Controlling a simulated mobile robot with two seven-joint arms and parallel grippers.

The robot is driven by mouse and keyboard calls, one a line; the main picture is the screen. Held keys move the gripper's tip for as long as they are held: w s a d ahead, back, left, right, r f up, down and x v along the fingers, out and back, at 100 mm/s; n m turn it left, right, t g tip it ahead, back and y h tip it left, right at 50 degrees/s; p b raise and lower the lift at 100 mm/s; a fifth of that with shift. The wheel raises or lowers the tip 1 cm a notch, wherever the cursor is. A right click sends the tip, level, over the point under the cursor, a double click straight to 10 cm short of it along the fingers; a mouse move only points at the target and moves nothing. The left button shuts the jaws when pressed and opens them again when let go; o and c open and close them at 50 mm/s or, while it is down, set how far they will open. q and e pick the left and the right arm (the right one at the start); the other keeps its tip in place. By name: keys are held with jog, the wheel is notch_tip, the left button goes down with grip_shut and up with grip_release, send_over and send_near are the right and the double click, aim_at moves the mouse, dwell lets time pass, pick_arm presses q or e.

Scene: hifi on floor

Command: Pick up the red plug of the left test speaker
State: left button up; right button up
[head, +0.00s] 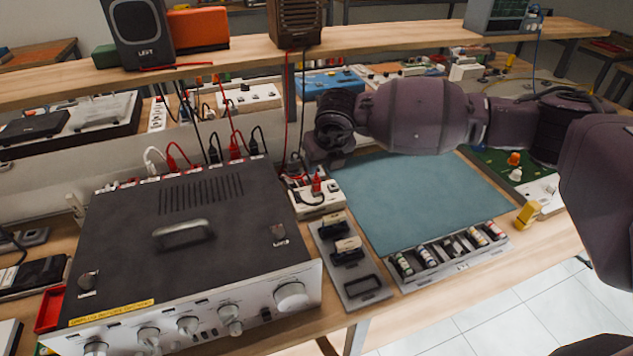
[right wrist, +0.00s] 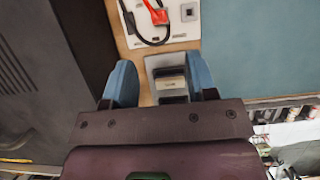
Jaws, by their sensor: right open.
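The left test speaker (head: 140,30), a dark box marked LEFT, stands on the upper shelf with red and black cables running down. Red plugs (head: 235,147) and black plugs stand along the amplifier's back edge. Another red plug (head: 317,183) sits in a white box beside the amplifier; a red plug (right wrist: 157,14) also shows at the top of the right wrist view. I cannot tell for sure which belongs to the left speaker. My right gripper (right wrist: 161,78) is open and empty, blue fingers apart, over the grey tray area. In the head view its fingertips are hidden. My left gripper is not seen.
The large amplifier (head: 225,215) fills the left front. The white box (head: 318,204), a grey tray (head: 365,290) with dark blocks, a teal mat (head: 415,195) and a rack (head: 455,262) of small bottles lie to its right. Loose cables hang behind the amplifier.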

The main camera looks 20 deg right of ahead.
aim_at(317, 179)
jog(key=x, duration=0.4)
jog(key=shift+f+b, duration=0.2)
jog(key=shift+b, duration=0.15)
jog(key=shift+w+a+f, duration=0.1)
jog(key=shift+w+f, duration=0.05)
jog(key=shift+f, duration=0.15)
jog(key=shift+w+f, duration=0.2)
jog(key=shift+f, duration=0.15)
jog(key=shift+w+f, duration=0.2)
jog(key=shift+f, duration=0.1)
jog(key=b+x, duration=0.1)
jog(key=x, duration=0.2)
jog(key=shift+w+f, duration=0.15)
jog(key=shift+w, duration=0.2)
jog(key=shift+w+f, duration=0.15)
jog(key=shift+f, duration=0.15)
jog(key=c, duration=1)
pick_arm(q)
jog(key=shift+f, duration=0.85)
pick_arm(e)
jog(key=shift+o, duration=0.2)
jog(key=shift+r, duration=0.1)
